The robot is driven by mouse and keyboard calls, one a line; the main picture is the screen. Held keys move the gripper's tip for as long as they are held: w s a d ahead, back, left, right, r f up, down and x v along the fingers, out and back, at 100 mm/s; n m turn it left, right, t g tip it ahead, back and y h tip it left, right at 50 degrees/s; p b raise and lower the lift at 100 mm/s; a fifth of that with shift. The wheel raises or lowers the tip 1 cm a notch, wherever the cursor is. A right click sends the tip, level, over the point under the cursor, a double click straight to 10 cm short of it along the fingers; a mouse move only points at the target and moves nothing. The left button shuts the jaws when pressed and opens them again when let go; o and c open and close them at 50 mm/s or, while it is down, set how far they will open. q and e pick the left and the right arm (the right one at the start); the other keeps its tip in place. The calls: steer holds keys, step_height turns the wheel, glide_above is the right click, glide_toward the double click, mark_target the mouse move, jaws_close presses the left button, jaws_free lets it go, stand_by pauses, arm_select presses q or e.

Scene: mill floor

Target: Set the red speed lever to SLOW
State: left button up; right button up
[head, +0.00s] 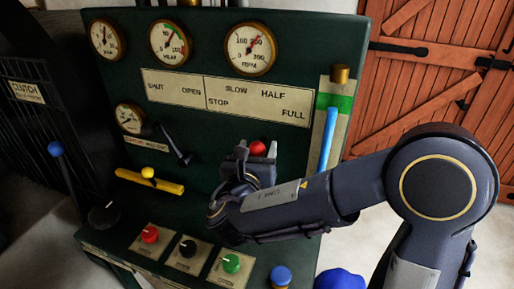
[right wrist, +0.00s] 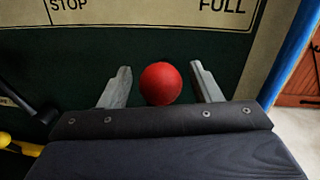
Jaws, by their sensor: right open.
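The red ball knob (head: 257,148) of the speed lever shows low on the dark green panel, below the STOP–SLOW–HALF–FULL part of the label plate (head: 262,102). The lever's shaft is hidden behind my gripper. My right gripper (head: 257,151) is open, with one finger on each side of the knob. In the right wrist view the red knob (right wrist: 161,83) sits between the two grey fingertips (right wrist: 162,84), with a visible gap on both sides. Which mark the lever points at cannot be told. My left gripper is not in view.
A dark crank lever (head: 168,144) and a yellow bar (head: 150,181) are left of my gripper. A blue tube gauge (head: 328,140) stands at the panel's right edge. Red, black and green knobs (head: 231,263) line the ledge below. A blue-topped button (head: 281,275) is at the front.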

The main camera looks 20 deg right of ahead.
jaws_close()
steer(key=w+a+n+p, duration=0.3)
steer(key=a+n+p, duration=0.2)
steer(key=p, duration=0.1)
steer(key=shift+w+a, duration=0.2)
steer(key=shift+w, duration=0.15)
jaws_free()
